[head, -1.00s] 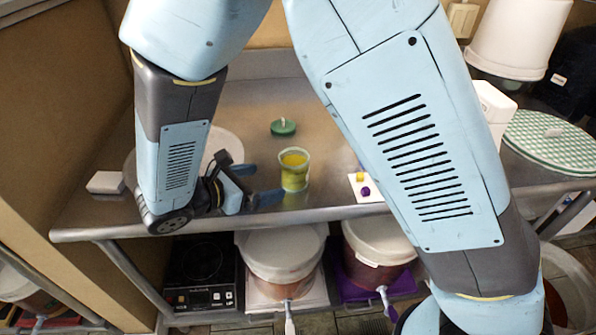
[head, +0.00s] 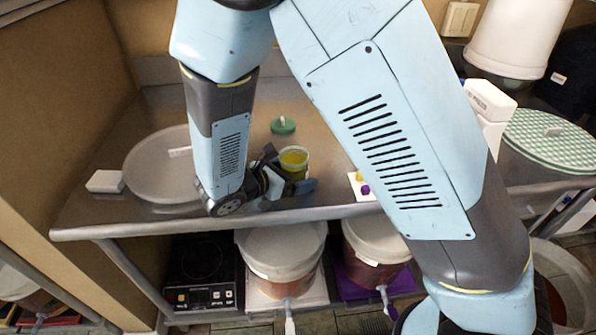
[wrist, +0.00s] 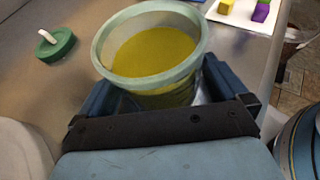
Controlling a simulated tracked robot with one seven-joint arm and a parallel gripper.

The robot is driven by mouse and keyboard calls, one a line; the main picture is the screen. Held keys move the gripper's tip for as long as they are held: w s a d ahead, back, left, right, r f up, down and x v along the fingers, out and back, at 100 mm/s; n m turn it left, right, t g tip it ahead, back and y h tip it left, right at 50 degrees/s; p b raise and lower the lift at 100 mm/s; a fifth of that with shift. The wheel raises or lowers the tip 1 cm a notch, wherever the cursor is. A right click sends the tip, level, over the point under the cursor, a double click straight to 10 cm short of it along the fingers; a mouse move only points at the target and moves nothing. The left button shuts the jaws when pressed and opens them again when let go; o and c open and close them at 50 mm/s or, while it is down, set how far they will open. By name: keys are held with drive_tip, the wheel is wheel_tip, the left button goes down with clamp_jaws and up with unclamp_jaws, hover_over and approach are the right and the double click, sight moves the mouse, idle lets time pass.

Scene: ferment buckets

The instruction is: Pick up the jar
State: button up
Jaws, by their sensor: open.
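The jar (head: 294,159) is a clear cup with a pale green rim and yellow contents. It stands upright on the steel table near its front edge. In the wrist view the jar (wrist: 150,52) sits between the two fingers of my gripper (wrist: 165,88), with one finger on each side. The fingers are open around it, and I cannot tell whether either touches it. In the head view my gripper (head: 290,186) reaches the jar from the left, and its near finger hides the jar's lower part.
A green lid with a pale handle (head: 283,126) lies behind the jar. A white card with colored cubes (head: 360,188) lies to its right. A round translucent lid (head: 150,170) and a white block (head: 105,181) are at left. The table's front edge (head: 330,211) is close.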

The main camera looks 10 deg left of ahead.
drive_tip(key=shift+w+d+f, duration=0.1)
drive_tip(key=shift+w+d, duration=0.05)
drive_tip(key=shift+w, duration=0.05)
drive_tip(key=c, duration=1.3)
